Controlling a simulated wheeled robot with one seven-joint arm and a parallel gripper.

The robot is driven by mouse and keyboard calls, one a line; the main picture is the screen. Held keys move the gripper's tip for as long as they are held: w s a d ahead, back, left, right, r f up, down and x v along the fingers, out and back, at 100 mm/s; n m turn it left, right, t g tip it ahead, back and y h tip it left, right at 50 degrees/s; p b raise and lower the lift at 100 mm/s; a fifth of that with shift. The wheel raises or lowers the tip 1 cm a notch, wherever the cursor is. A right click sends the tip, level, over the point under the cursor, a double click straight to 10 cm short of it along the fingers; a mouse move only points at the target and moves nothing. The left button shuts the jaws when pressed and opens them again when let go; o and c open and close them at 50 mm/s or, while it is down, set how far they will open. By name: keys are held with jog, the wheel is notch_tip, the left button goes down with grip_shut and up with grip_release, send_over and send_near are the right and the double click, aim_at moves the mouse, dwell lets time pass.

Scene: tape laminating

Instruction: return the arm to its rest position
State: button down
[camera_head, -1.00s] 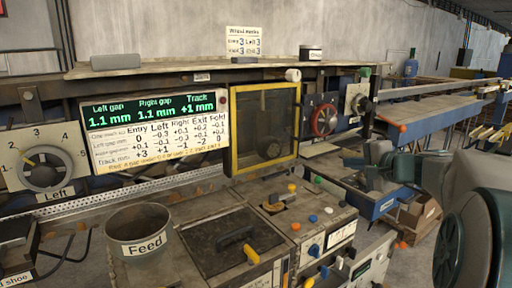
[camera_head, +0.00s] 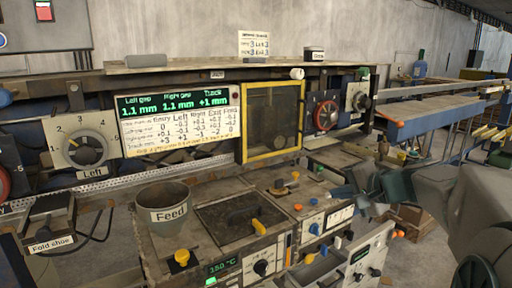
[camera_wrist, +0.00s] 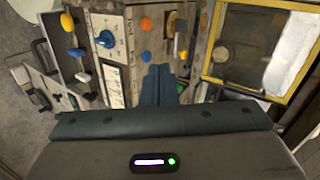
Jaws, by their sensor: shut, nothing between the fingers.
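My gripper (camera_wrist: 160,84) shows in the wrist view with its two dark blue-green fingers together and nothing between them. In the head view my gripper (camera_head: 352,188) is at the right, in front of the right end of the control bench, with my arm reaching in from the right edge. The fingers appear apart from the knobs and the yellow-framed window (camera_head: 244,130); the exact clearance cannot be told. My wrist hides part of the area behind it.
A Feed can (camera_head: 170,216) stands on the bench, left of the heater box with a yellow handle. Coloured knobs (camera_wrist: 78,52) lie close to the left of my fingers in the wrist view. The display panel (camera_head: 178,122), left dial (camera_head: 85,150) and fold shoe (camera_head: 50,236) are farther left.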

jog(key=s+a+f+n+g+h, duration=0.1)
jog(key=s+a+f+n+g, duration=0.15)
jog(key=s+f, duration=0.2)
jog(key=s+a+f+n+g+h, duration=0.1)
jog(key=s+a+f+n+g, duration=0.1)
jog(key=s+a+f, duration=0.3)
jog(key=s+d+f+n+g+h, duration=0.1)
jog(key=s+f+n+h, duration=0.1)
jog(key=s, duration=0.5)
jog(key=s+d+f+n+g+h, duration=0.1)
jog(key=s+f+n+h, duration=0.1)
jog(key=s, duration=0.5)
jog(key=shift+s+f+n, duration=0.15)
jog(key=shift+f+n, duration=0.6)
jog(key=shift+d+g, duration=0.1)
jog(key=shift+g, duration=0.15)
